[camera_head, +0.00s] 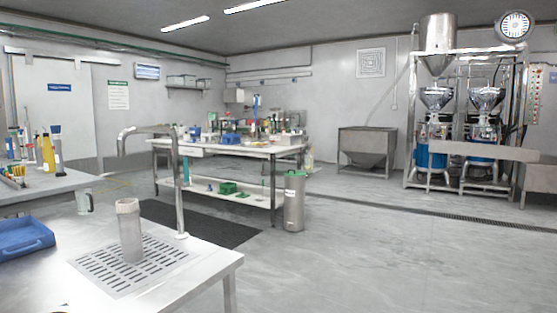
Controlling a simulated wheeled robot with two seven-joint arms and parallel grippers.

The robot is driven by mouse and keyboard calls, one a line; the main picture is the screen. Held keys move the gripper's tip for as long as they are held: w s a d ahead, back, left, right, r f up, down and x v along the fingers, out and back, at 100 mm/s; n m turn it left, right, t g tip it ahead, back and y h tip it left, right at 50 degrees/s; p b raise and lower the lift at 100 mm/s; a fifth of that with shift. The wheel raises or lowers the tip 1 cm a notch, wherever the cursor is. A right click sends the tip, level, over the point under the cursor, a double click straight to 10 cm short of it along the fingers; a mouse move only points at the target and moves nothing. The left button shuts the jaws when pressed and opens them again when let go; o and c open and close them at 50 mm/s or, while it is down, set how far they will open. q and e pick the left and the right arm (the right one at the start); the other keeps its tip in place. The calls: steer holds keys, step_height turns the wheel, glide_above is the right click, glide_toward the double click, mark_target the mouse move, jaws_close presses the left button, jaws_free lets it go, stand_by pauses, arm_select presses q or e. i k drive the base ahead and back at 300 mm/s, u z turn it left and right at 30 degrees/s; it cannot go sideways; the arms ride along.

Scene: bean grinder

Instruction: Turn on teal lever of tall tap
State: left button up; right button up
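The tall tap (178,195) is a grey metal pipe. It rises from the right back part of the near metal counter and bends over to the left, with its short spout end (121,146) pointing down. A small teal strip (186,170) shows just right of the upright pipe. It may be the lever, but it is too small to tell, and so is its position. A clear cylindrical container (130,230) stands upright on the slotted drain grate (95,265), below and in front of the tap. Neither of my grippers is in view.
A blue tray (22,238) lies at the counter's left. A side table (70,182) with bottles stands behind it. Beyond are a cluttered workbench (225,149), a steel bin (294,205) and grinding machines (436,145). The floor at right is clear.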

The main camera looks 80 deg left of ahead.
mark_target(186, 183)
steer(key=u, duration=2.25)
